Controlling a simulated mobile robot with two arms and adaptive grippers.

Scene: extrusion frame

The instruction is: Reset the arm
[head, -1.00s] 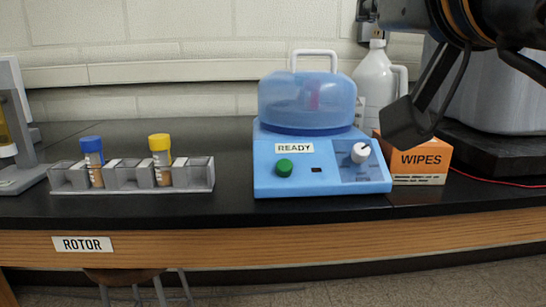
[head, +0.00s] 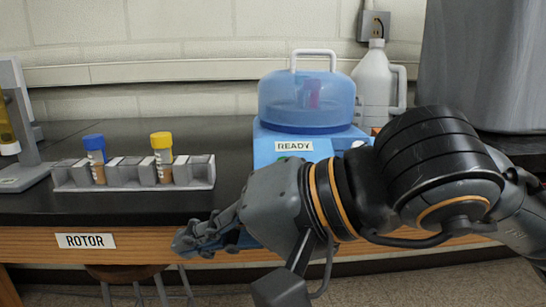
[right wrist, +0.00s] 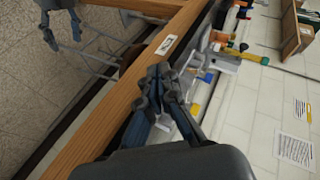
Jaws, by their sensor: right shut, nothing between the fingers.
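My right gripper (head: 208,236) reaches in from the right in the head view, in front of the bench's wooden edge. Its fingers are together with nothing between them. It also shows in the right wrist view (right wrist: 160,75), apart from the bench things. My left gripper (right wrist: 60,20) shows small at the top left of the right wrist view, above the floor, with its two fingers apart. It is not in the head view.
The blue centrifuge (head: 306,103) has its lid down, its front partly hidden by my right arm. A grey rack (head: 130,175) holds a blue-capped tube (head: 95,158) and a yellow-capped tube (head: 162,157). A white jug (head: 374,82) stands behind. A ROTOR label (head: 85,241) marks the bench edge.

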